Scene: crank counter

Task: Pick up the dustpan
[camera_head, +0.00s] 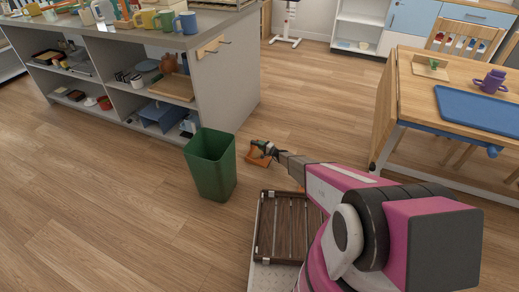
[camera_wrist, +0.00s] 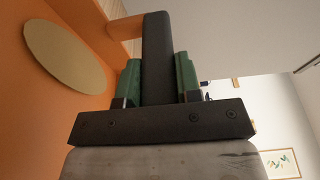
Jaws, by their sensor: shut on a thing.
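The dustpan (camera_head: 260,159) is orange and shows at the end of my arm in the head view, just right of the green bin. In the wrist view its orange pan (camera_wrist: 60,115) fills the left side, with a tan disc on it. A dark handle (camera_wrist: 156,60) stands between the green fingers of my gripper (camera_wrist: 158,78). My gripper (camera_head: 265,147) is shut on this handle. The arm hides part of the floor below, and I cannot tell exactly how high the dustpan is.
A green bin (camera_head: 211,165) stands close left of my gripper. A grey shelf counter (camera_head: 229,80) with mugs on top is behind it. A wooden table (camera_head: 418,100) with a blue tray (camera_head: 482,108) is at right. The floor at left is clear.

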